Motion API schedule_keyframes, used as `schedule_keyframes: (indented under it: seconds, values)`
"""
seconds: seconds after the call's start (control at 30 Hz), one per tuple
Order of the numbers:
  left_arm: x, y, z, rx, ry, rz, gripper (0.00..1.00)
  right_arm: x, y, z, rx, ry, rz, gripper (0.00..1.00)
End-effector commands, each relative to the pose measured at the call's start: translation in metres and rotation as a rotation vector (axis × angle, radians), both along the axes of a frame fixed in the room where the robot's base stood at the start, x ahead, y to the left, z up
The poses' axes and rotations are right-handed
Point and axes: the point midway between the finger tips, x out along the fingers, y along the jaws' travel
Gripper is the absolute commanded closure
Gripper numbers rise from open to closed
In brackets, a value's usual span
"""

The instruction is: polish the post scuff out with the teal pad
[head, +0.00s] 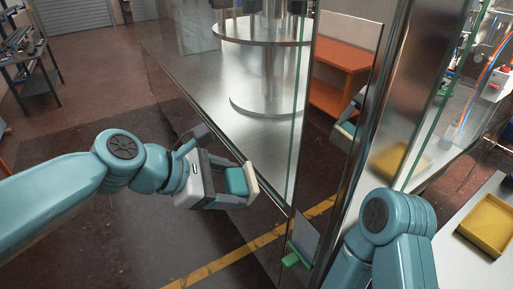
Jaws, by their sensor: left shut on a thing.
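My left gripper (222,190) is shut on the teal pad (236,181), which has a cream-coloured face on its right side. It holds the pad in the air, in front of the glass panel and left of the metal post (371,105). The pad appears apart from the post. The post is tall, shiny and upright, right of the middle. A small teal and grey shape on it looks like a reflection of my gripper and pad. I cannot make out the scuff. My right arm comes in at the lower right, but its gripper is not in view.
Glass panels (225,110) enclose a metal machine (262,55) behind the pad. A green clip-like part (292,258) sits low at the panel's corner. A yellow tray (488,224) lies on a pale bench at right. Open floor lies at left.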

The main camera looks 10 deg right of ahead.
Motion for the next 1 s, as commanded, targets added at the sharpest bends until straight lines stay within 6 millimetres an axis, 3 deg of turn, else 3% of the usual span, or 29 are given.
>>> schedule_keyframes:
  seconds: [0.13, 0.3, 1.0]
  values:
    - [-0.007, -0.033, 0.044, -0.171, -0.041, 0.126, 0.56, 0.000, 0.000, 0.001, 0.000, 0.000, 0.000, 0.57]
    - [-0.008, -0.051, 0.073, -0.263, -0.070, 0.184, 0.56, 0.000, 0.000, 0.001, 0.000, 0.000, 0.000, 0.57]
    - [0.014, -0.107, 0.076, -0.271, -0.074, 0.191, 0.56, 0.000, 0.000, 0.015, 0.000, 0.000, 0.000, 0.57]
